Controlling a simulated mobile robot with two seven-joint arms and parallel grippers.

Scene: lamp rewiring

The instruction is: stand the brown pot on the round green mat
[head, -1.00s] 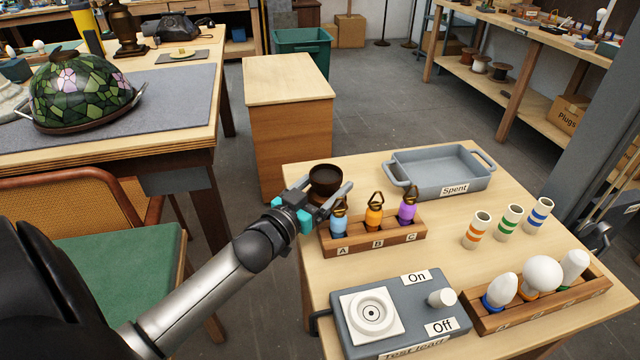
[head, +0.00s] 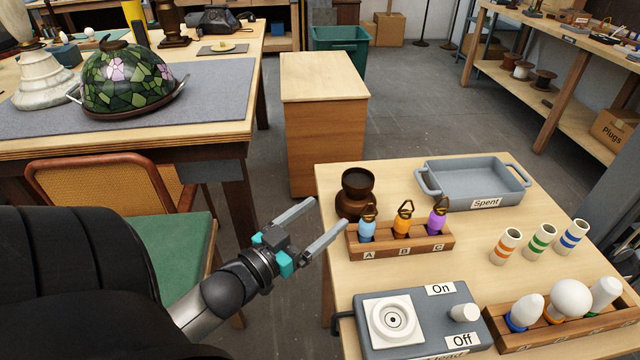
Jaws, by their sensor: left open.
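The dark brown pot (head: 355,193) stands upright at the left back corner of the light wooden table, with a wide rim and a narrowed neck. Its lower right side is partly hidden by the loop-topped pieces in the rack. My left gripper (head: 328,220) is open and empty, to the left of the pot and nearer to me, by the table's left edge. Its fingers are apart from the pot. I see no round green mat in the head view. My right gripper is not in view.
A wooden rack (head: 412,244) marked A, B, C stands just in front of the pot. The grey Spent tray (head: 460,196) is to its right. A grey switch box (head: 478,333) lies nearer. A green-seated chair (head: 168,250) stands left of the table.

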